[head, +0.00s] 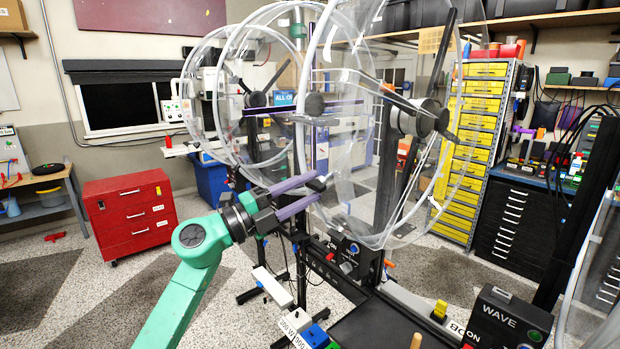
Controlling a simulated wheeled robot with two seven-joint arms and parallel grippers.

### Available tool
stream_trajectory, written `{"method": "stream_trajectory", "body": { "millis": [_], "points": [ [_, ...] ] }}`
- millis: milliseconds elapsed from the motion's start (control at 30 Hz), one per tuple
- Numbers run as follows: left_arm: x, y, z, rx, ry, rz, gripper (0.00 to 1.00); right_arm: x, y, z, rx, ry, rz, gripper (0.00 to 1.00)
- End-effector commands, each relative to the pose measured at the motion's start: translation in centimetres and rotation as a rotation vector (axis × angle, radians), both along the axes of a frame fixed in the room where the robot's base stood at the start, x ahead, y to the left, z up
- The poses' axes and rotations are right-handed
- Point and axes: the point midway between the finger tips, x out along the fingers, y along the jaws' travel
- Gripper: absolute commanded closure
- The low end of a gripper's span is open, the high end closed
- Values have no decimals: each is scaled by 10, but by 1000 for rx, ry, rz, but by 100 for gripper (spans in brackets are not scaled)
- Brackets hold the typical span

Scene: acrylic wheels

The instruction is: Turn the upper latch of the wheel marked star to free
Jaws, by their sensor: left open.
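Several large clear acrylic wheels stand one behind another on dark stands. The nearest large wheel (385,243) has a grey hub (420,118) with dark spokes. I cannot make out a star mark on any wheel, and I cannot tell which part is the upper latch. A black control box (347,256) with a knob sits below the wheels; its label is too small to read. My left gripper (319,188) has purple fingers, is open, and is at the lower left of the nearest wheel's rim. I cannot tell whether it touches. My right gripper is not in view.
A black box marked WAVE (510,318) stands at the front right, by the edge of another clear wheel. A red drawer cabinet (130,213) is at the left, and a yellow drawer rack (480,140) is behind the wheels. The floor at front left is clear.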

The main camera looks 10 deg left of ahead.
Motion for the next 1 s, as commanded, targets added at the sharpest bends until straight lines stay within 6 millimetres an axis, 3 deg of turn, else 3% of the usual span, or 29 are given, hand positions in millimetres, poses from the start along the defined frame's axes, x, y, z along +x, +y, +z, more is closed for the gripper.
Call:
{"method": "stream_trajectory", "body": {
  "millis": [200, 267, 333, 367, 567, 1000],
  "points": [
    [1, -1, -1, 0, 0, 0, 52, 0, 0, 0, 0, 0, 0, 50],
    [0, -1, -1, 0, 0, 0, 72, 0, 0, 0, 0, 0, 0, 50],
    [0, -1, 0, 0, 0, 0, 98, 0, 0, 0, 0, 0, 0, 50],
    [0, -1, -1, 0, 0, 0, 100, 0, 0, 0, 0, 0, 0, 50],
    [0, -1, 0, -6, 6, -3, 100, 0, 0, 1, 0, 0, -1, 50],
    [0, -1, 1, -201, 168, -66, 100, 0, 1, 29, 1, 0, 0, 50]
  ]
}}
